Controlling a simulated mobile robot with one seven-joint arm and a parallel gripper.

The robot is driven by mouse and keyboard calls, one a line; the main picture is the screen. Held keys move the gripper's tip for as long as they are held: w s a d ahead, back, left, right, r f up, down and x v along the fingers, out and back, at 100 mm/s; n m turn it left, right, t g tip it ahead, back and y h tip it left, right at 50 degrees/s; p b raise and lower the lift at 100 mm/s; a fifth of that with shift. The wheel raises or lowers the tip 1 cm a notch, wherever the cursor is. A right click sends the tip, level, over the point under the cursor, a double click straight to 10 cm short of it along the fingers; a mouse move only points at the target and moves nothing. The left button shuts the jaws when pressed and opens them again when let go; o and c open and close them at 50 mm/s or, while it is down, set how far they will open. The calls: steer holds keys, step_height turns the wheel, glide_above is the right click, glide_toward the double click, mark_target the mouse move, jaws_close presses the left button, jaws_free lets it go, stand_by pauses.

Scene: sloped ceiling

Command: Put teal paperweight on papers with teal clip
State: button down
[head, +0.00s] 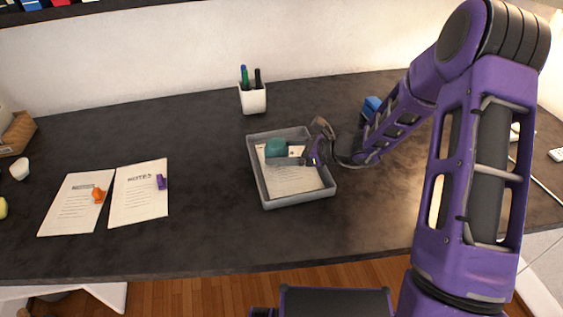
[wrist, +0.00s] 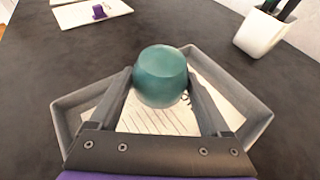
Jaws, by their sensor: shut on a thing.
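The teal paperweight (head: 275,148) is a rounded, smooth piece between the fingers of my gripper (head: 283,161). In the wrist view, the gripper (wrist: 163,95) is shut on the teal paperweight (wrist: 161,75), with one finger on each side. Both are over the grey tray (head: 263,192), which holds white printed papers (head: 292,182). I cannot tell whether the paperweight touches the papers. No teal clip is visible; the paperweight and gripper cover part of the papers.
Two paper sheets lie left, one with an orange clip (head: 98,195), one with a purple clip (head: 161,182). A white pen cup (head: 253,98) stands behind the tray. A white object (head: 19,169) and a yellow one (head: 2,208) are at far left. The dark desk (head: 210,235) is clear in front.

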mark_target(281, 168)
steer(key=shift+f, duration=1.75)
steer(key=shift+f+b, duration=0.1)
steer(key=shift+b, duration=0.25)
steer(key=shift+f, duration=0.15)
jaws_free()
steer(key=shift+r, duration=0.25)
steer(key=shift+d+r, duration=0.1)
steer(key=shift+d, duration=0.25)
steer(key=p+v, duration=0.1)
steer(key=v, duration=1)
steer(key=shift+s+d, duration=0.15)
steer(key=shift+s, duration=0.05)
